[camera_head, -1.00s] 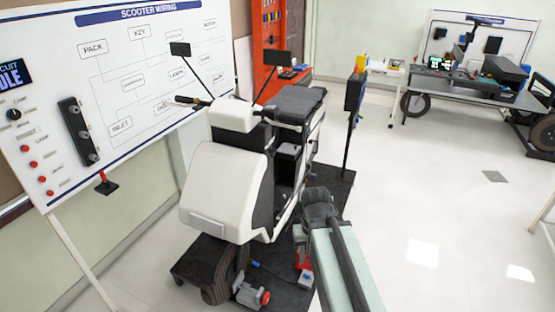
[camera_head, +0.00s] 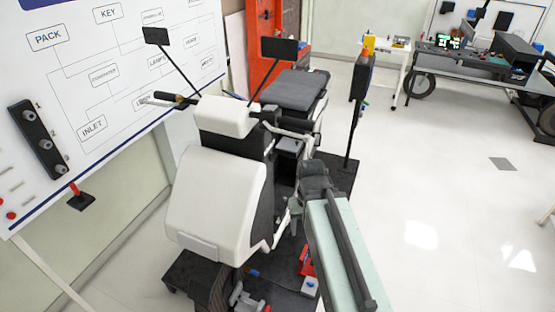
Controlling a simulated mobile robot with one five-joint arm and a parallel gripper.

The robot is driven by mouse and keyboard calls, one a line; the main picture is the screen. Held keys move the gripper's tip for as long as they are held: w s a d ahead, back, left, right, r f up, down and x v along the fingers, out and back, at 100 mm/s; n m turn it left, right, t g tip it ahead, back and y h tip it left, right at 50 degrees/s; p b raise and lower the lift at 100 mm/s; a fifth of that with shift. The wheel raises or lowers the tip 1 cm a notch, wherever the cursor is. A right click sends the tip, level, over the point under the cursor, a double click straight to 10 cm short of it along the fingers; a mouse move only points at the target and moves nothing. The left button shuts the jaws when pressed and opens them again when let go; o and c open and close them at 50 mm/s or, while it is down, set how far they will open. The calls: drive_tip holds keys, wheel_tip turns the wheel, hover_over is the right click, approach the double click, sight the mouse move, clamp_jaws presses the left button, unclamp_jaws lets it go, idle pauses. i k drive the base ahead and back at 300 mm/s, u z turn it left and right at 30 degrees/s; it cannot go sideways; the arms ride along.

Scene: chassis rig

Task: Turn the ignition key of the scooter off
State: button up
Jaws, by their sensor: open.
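The white and black scooter (camera_head: 215,190) stands upright on a dark platform in the middle of the view. Its handlebar (camera_head: 172,99), two mirrors and dark seat (camera_head: 290,90) show at the top. The ignition key is too small or hidden to make out. My arm reaches up from the lower right. My gripper (camera_head: 296,208) is at the arm's far end, beside the right side of the scooter's white front body in the picture. It is open and nothing shows in it. Its fingers are small and partly hidden, so I cannot tell whether they touch the scooter.
A wiring board (camera_head: 110,75) with a black three-knob strip (camera_head: 38,138) stands at left. A dark post (camera_head: 357,110) rises from the platform behind my arm. A red item (camera_head: 307,262) lies on the platform. A bench (camera_head: 480,65) is at back right. Floor at right is clear.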

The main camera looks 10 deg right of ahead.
sight(272, 157)
drive_tip(key=u, duration=2.1)
drive_tip(key=k, duration=0.55)
drive_tip(key=z, duration=0.55)
